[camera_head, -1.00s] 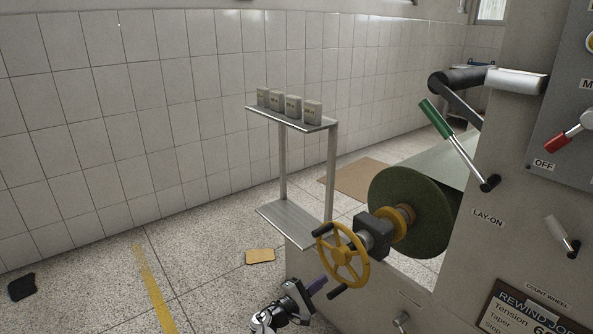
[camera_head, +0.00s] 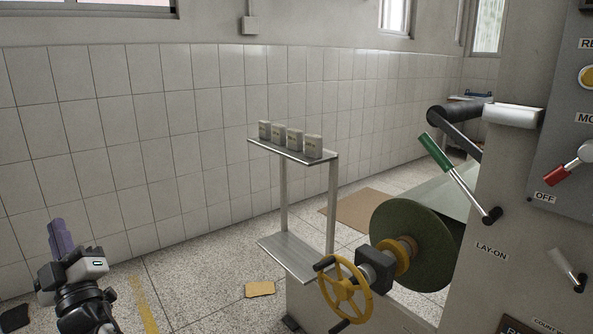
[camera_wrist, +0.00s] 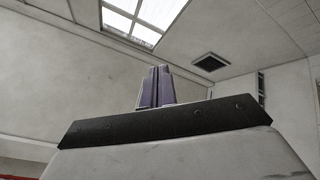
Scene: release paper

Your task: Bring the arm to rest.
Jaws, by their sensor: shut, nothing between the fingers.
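My gripper (camera_head: 60,238) is at the lower left of the head view, raised with its purple fingers pointing up. The fingers are together with nothing between them. It is apart from the machine and the shelf stand, with the tiled wall behind it. In the wrist view the closed fingers (camera_wrist: 156,88) point up toward the ceiling and a bright window, with nothing at their tips.
A machine with a yellow handwheel (camera_head: 343,290), a dark green roll (camera_head: 412,240) and a green-handled lever (camera_head: 440,155) stands at the right. A metal shelf stand (camera_head: 333,205) holds several small grey boxes (camera_head: 288,138). A tan piece (camera_head: 260,289) lies on the floor.

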